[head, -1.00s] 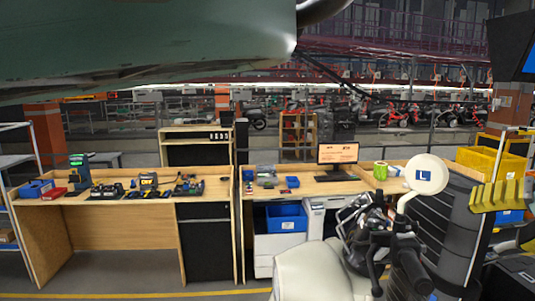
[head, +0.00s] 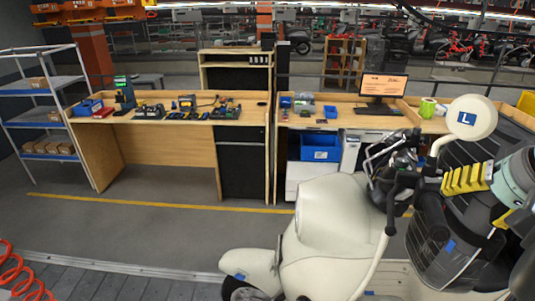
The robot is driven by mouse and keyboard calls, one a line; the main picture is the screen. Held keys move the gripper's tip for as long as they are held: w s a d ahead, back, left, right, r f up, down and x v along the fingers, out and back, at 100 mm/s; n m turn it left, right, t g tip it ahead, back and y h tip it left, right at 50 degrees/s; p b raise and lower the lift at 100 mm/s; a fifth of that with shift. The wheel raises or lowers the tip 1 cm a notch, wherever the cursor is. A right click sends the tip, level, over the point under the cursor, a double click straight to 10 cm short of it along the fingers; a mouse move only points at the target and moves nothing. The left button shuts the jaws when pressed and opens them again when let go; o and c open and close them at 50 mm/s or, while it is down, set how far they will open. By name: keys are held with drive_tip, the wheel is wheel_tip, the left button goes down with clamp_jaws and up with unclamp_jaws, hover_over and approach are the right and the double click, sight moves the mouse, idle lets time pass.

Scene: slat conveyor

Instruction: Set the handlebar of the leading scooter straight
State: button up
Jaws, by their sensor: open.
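The cream scooter (head: 325,220) stands at the lower right, its front wheel (head: 243,291) at the bottom edge. Its black handlebar (head: 398,188) is seen from the side, with cables and a headlamp cluster; its exact angle is hard to tell. My gripper (head: 450,180), with yellow ribbed fingers, is open just below the mirror, at the right of the handlebar. Its fingers overlap the dark grip area in the picture; I cannot tell whether they touch it. The handlebar's far side is hidden.
Workbenches (head: 172,155) with tools, a monitor (head: 383,86) and a blue bin (head: 320,147) stand behind the scooter. A wire shelf (head: 45,115) is at the left. A red coiled hose (head: 22,275) hangs at lower left. Floor between shelf and scooter is clear.

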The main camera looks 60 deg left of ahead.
sight(440, 213)
drive_tip(key=p+x, duration=0.4)
drive_tip(key=x, duration=0.4)
drive_tip(key=shift+s+a, duration=0.1)
drive_tip(key=shift+a, duration=0.1)
drive_tip(key=shift+a+f+p, duration=0.15)
drive_tip(key=shift+f+p, duration=0.15)
drive_tip(key=shift+f, duration=0.2)
